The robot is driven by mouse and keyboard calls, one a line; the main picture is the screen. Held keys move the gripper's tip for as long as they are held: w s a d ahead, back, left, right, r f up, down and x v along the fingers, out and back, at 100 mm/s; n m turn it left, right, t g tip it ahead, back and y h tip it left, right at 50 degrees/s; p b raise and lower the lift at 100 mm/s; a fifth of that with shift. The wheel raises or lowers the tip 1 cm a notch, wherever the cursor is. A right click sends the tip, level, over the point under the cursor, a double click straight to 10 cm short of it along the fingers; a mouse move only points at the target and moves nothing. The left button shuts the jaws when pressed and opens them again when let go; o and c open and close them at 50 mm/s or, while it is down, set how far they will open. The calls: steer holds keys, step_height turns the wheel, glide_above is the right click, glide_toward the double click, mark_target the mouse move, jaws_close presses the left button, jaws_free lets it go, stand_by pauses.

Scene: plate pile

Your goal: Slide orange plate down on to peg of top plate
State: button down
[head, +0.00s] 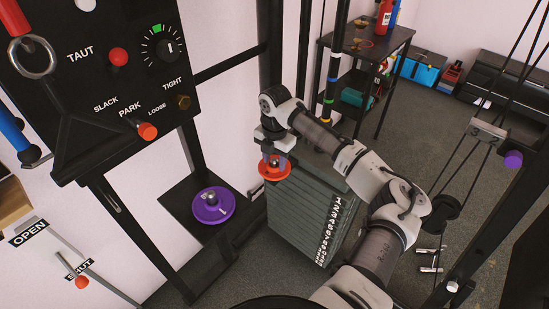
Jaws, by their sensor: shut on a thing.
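The orange plate (264,174) is a small round disc in the head view, just above the far left part of the dark grey plate pile. My gripper (275,160) points down and is shut on the orange plate from above. The top plate (305,187) of the pile is flat and grey, with a column of white numbers down the pile's front corner. The peg of the top plate cannot be made out for sure under the gripper and the orange plate. I cannot tell whether the plate is around the peg or above it.
A purple plate (225,213) lies around a metal peg on a black shelf (178,197) left of the pile. A black control panel (105,75) with knobs is at upper left. Black frame posts (300,50) stand behind the pile. Cables and a pulley (445,207) hang at right.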

steer(key=shift+f+b, duration=0.45)
steer(key=shift+f, duration=0.55)
steer(key=c, duration=0.7)
jaws_free()
steer(key=shift+c, duration=0.2)
